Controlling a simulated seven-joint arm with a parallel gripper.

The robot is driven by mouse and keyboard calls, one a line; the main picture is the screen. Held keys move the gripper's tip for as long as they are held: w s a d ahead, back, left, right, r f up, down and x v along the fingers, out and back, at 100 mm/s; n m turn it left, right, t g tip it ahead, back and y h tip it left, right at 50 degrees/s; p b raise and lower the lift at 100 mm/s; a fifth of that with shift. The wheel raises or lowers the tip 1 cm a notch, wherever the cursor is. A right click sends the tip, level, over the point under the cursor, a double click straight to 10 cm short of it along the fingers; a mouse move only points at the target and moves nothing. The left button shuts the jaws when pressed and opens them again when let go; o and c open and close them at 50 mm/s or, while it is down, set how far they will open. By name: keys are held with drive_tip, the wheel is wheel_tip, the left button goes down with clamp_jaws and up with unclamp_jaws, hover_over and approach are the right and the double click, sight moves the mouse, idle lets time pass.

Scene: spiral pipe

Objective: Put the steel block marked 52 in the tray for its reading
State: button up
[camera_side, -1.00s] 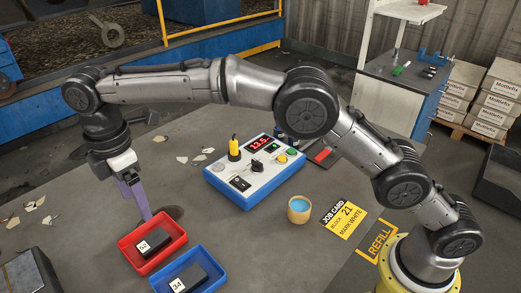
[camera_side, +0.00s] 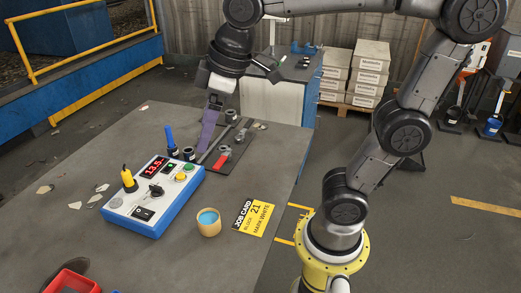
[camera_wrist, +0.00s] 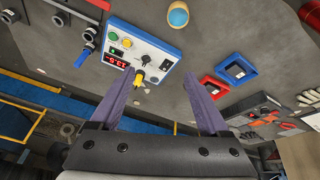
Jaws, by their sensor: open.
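The red tray (camera_wrist: 214,87) is at the right in the wrist view, with a dark block (camera_wrist: 213,89) in it; the block's mark is too small to read. Beside it is the blue tray (camera_wrist: 219,63) with another dark block (camera_wrist: 238,73). The control box (camera_side: 170,208) has a red display reading about 13.5. My gripper (camera_side: 209,135) is open and empty, with purple fingers, above the dark tool mat (camera_side: 238,153). Its fingers also show in the wrist view (camera_wrist: 163,76).
Flakes litter the table's left side. A bench (camera_side: 275,100) stands behind the table.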

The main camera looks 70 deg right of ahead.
drive_tip(key=s+d+f+m, duration=0.2)
drive_tip(key=s+f, duration=0.1)
drive_tip(key=s, duration=0.2)
drive_tip(key=s+d+f+m+t, duration=0.1)
drive_tip(key=s+d+f+m, duration=0.1)
drive_tip(key=s, duration=0.3)
drive_tip(key=shift+d+f+m+h, duration=0.3)
drive_tip(key=shift+f+h, duration=0.1)
drive_tip(key=shift+f, duration=0.3)
drive_tip(key=shift+s, duration=0.1)
